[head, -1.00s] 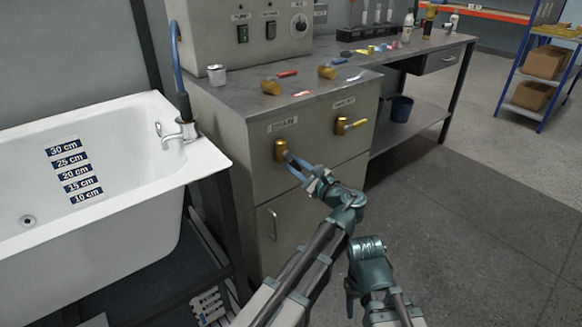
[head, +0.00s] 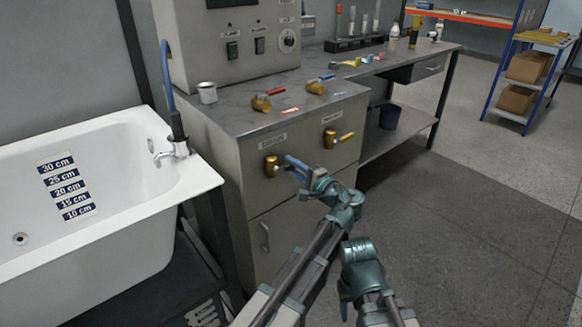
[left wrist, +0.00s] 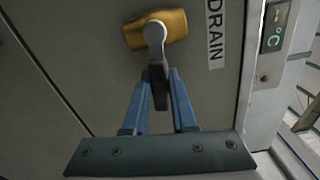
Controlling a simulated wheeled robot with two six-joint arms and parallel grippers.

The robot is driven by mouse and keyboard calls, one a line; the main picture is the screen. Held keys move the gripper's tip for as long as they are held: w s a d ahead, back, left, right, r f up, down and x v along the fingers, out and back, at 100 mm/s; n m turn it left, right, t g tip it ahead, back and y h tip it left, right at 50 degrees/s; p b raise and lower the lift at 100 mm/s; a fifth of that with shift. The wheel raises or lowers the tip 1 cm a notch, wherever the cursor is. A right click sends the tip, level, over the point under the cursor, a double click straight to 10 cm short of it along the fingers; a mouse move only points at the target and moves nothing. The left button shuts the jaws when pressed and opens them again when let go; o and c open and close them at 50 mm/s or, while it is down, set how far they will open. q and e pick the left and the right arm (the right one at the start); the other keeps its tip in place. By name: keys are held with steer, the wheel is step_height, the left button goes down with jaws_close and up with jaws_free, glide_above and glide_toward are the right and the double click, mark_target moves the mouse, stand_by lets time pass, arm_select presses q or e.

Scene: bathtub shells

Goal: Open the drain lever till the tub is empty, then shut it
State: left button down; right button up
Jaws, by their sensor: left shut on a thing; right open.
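The drain valve (head: 271,165) is a brass body on the cabinet front below its DRAIN label (head: 272,143). My left gripper (head: 291,163) is shut on its grey lever (left wrist: 155,45), which points right, about level. In the left wrist view the blue fingertips (left wrist: 158,88) close around the lever's dark grip. The white bathtub (head: 110,137) stands at left with depth marks from 10 to 30 cm. A round dark-centred fitting (head: 20,239) shows inside it. I cannot make out a water surface. My right gripper (head: 345,298) is open and empty, low in front.
A second brass valve with a yellow handle (head: 345,137) sits just right. Two more valves, with red (head: 262,101) and blue (head: 316,85) handles, and a cup (head: 207,93) are on the countertop. A tap (head: 172,150) is at the tub's rim.

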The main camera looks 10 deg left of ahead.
arm_select(q)
steer(key=shift+r+n, duration=0.4)
steer(key=shift+n, duration=0.4)
steer(key=shift+p, duration=0.3)
steer(key=c, duration=0.7)
jaws_free()
steer(key=shift+s+d, duration=0.1)
